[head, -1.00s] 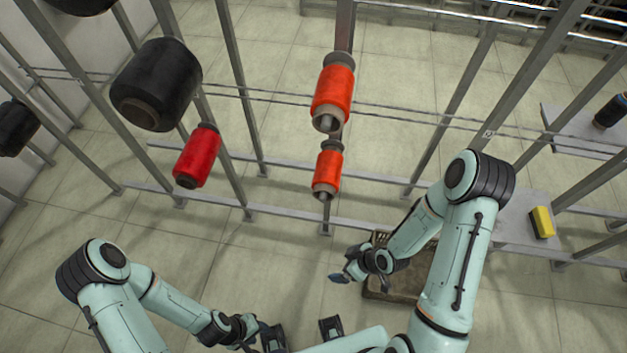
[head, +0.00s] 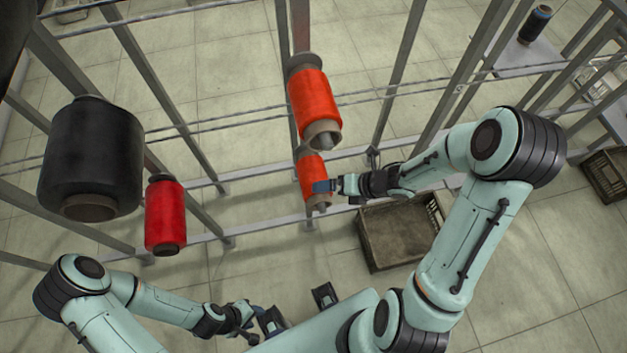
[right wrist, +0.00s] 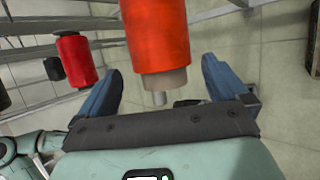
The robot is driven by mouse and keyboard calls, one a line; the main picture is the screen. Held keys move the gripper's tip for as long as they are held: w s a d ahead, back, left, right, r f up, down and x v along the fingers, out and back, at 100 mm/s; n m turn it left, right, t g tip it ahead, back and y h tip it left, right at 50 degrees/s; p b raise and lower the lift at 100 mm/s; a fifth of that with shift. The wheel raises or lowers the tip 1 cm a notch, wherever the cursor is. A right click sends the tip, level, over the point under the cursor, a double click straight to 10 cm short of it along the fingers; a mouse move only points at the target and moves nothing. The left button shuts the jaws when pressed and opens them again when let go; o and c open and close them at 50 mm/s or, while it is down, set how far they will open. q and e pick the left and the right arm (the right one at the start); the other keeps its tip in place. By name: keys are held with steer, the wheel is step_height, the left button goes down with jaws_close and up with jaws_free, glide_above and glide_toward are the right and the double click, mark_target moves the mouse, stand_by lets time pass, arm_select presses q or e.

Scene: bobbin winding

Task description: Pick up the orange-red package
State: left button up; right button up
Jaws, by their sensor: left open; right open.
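Two orange-red packages hang one above the other on the central post: an upper one (head: 315,103) and a lower one (head: 312,172). My right gripper (head: 327,186) overlaps the lower package's right side in the head view. In the right wrist view an orange-red package (right wrist: 156,35) with a pale core end reaches down between the open blue fingers (right wrist: 158,90). It shows clear of both fingers; which of the two it is cannot be told there. My left gripper (head: 248,319) is low at left, open and empty, away from the packages.
A darker red package (head: 165,215) and a large black one (head: 92,160) hang at the left. A brown crate (head: 400,235) stands on the floor below my right forearm. Metal posts and thin rails run behind the packages.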

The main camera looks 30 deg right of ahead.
mark_target(314, 179)
steer(key=x, duration=0.2)
steer(key=shift+w+a+f, duration=0.15)
steer(key=shift+w+a, duration=0.05)
steer(key=x, duration=0.2)
steer(key=b+x, duration=0.1)
steer(key=x, duration=0.1)
steer(key=shift+w+f, duration=0.25)
steer(key=shift+w, duration=0.25)
steer(key=c, duration=0.7)
steer(key=shift+c, duration=0.5)
steer(key=shift+r, duration=0.15)
